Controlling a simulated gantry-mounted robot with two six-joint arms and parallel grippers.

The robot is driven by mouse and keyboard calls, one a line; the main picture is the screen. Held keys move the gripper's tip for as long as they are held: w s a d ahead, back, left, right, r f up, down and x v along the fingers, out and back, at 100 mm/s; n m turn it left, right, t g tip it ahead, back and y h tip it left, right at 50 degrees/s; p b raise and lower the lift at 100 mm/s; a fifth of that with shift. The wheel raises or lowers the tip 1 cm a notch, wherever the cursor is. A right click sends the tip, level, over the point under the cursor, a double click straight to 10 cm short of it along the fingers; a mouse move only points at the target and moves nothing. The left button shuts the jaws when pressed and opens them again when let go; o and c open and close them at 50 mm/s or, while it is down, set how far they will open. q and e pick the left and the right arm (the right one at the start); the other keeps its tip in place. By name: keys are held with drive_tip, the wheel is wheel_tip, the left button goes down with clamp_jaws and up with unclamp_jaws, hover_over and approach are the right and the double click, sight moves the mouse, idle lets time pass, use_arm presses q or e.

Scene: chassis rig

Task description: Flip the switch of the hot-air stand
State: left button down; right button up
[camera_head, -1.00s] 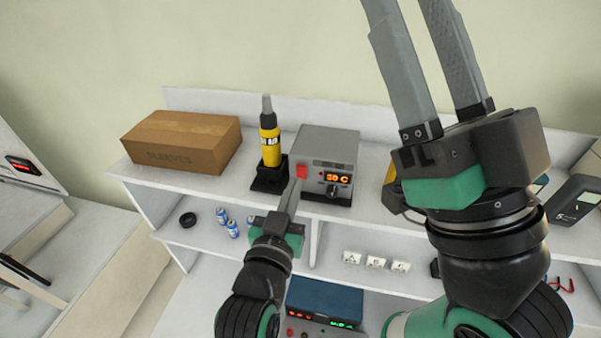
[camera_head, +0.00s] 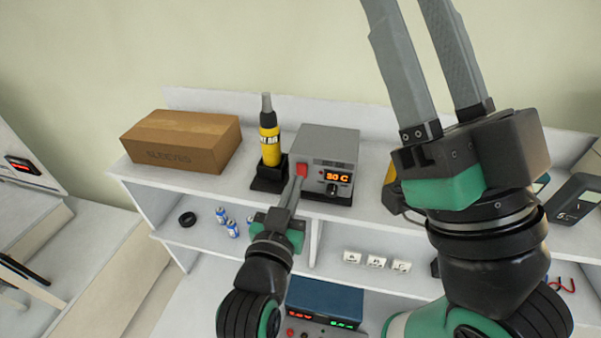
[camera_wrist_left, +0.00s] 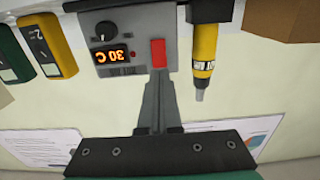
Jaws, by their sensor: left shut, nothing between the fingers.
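The hot-air stand is a grey box (camera_head: 325,145) on the upper shelf, with a lit orange display reading about 30 C, a dark knob and a red switch (camera_head: 301,169) at its front left. In the left wrist view the red switch (camera_wrist_left: 158,52) sits just beyond my fingertips. My left gripper (camera_head: 298,184) is shut and empty, its tips at or very close to the switch; I cannot tell if they touch. A yellow and black hot-air handpiece (camera_head: 269,138) stands in a black holder beside the box. My right gripper (camera_head: 425,60) is open, raised in front of the wall.
A cardboard box (camera_head: 182,141) stands at the left of the shelf. Blue cans (camera_head: 232,229) and a black ring (camera_head: 187,219) are on the lower shelf, with small white lettered blocks (camera_head: 376,262). A blue power supply (camera_head: 324,300) is below. A meter (camera_head: 576,198) stands at the right.

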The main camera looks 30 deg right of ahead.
sight(301, 167)
use_arm(q)
drive_tip(key=shift+b+x, duration=1.15)
drive_tip(key=shift+x, duration=0.45)
drive_tip(key=shift+s+a+r+p, duration=0.15)
drive_tip(key=shift+s+a+p, duration=0.1)
drive_tip(key=shift+p, duration=0.2)
drive_tip(key=p+v, duration=0.4)
drive_tip(key=v, duration=0.3)
drive_tip(key=shift+s, duration=0.2)
drive_tip(key=shift+a, duration=0.15)
